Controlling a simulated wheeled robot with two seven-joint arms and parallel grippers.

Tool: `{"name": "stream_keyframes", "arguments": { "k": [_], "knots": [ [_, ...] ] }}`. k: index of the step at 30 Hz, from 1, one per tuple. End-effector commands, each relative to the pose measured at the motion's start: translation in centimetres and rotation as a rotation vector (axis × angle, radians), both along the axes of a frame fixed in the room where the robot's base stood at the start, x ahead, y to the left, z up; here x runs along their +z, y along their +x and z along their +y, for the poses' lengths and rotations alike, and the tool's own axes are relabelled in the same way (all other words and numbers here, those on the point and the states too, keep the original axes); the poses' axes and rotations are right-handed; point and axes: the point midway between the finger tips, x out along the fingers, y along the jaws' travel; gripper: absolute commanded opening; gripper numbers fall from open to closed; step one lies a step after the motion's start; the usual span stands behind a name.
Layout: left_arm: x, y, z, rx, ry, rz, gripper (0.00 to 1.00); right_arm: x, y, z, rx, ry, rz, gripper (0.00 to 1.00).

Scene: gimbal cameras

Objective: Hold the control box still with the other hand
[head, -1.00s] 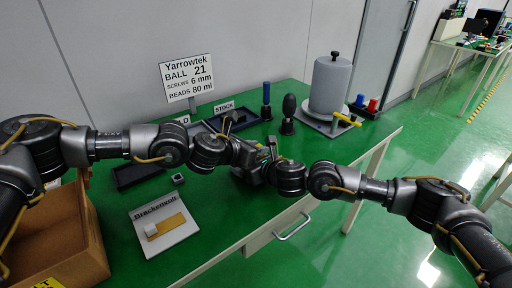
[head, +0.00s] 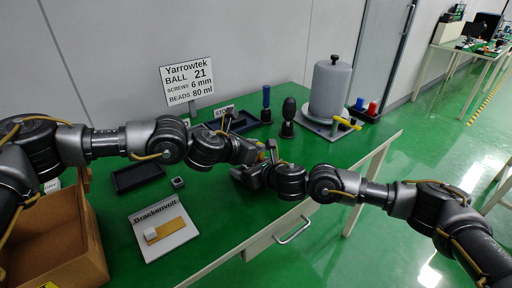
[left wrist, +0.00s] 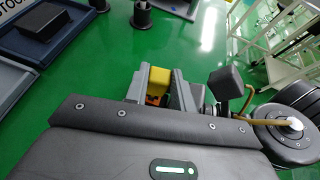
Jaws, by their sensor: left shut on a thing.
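A small yellow thing with an orange part (left wrist: 157,80) sits between the grey fingers of my left gripper (left wrist: 160,88) in the left wrist view; it looks like the control box, but only a bit shows. In the head view my left gripper (head: 264,154) is over the right part of the green table, shut on this yellow thing. My right gripper (head: 246,174) is close beside it, just below in the picture. Its fingertips are hard to make out, and I cannot tell whether it touches the box.
A grey cylinder (head: 330,88) on a plate with a yellow handle stands behind right. A cardboard box (head: 60,240) stands front left. The table's front edge is near.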

Motion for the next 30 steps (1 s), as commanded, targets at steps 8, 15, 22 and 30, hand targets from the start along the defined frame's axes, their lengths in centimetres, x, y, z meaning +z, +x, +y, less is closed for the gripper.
{"name": "stream_keyframes", "arguments": {
  "k": [8,15,22,30],
  "knots": [
    [0.4,0.0,0.0,0.0,0.0,0.0,0.0,-0.1,-0.1,0.1,0.002,-0.001,0.002,0.56],
    [0.4,0.0,0.0,0.0,0.0,0.0,0.0,-0.1,-0.1,0.1,0.003,-0.001,0.002,0.56],
    [1.0,0.0,0.0,0.0,0.001,-0.001,0.0,-0.1,-0.1,0.1,0.003,-0.001,0.002,0.56],
    [2.5,0.0,0.0,0.0,0.0,-0.001,0.0,-0.1,-0.1,0.1,0.004,-0.001,0.002,0.56]
  ]
}}
